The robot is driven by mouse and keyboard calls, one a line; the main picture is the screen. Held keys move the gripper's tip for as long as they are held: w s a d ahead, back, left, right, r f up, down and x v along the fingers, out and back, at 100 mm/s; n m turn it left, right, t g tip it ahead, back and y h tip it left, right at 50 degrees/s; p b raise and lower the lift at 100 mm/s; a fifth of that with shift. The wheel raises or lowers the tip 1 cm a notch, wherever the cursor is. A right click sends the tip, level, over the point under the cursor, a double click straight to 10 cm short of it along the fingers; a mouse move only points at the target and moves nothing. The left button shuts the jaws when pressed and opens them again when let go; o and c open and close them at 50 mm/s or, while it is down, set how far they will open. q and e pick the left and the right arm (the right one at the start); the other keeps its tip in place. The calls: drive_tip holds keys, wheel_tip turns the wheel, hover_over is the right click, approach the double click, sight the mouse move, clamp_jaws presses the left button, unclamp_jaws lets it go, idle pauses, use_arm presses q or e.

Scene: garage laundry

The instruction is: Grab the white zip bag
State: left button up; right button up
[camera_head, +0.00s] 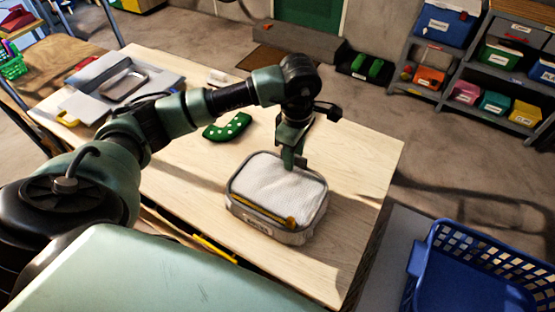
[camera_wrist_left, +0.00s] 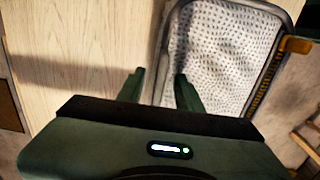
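The white zip bag (camera_head: 277,184) is a boxy grey-edged case with a white textured top and a yellow-orange zip. It lies on the wooden table near its front right part. My left gripper (camera_head: 293,160) points down at the bag's far edge. In the left wrist view the gripper (camera_wrist_left: 160,76) is open, with one finger over the bare wood and the other over the bag (camera_wrist_left: 222,55), so the bag's rim runs between them. I cannot tell whether the fingers touch the bag. My right gripper is not in view.
The wooden table (camera_head: 355,165) also bears a green dotted curved item (camera_head: 227,126) and a grey tray-like case (camera_head: 100,95). A blue basket (camera_head: 470,265) stands at the lower right. Shelves with coloured bins (camera_head: 497,55) stand at the back right. The table right of the bag is clear.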

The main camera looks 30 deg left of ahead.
use_arm(q)
clamp_jaws()
idle(1.4)
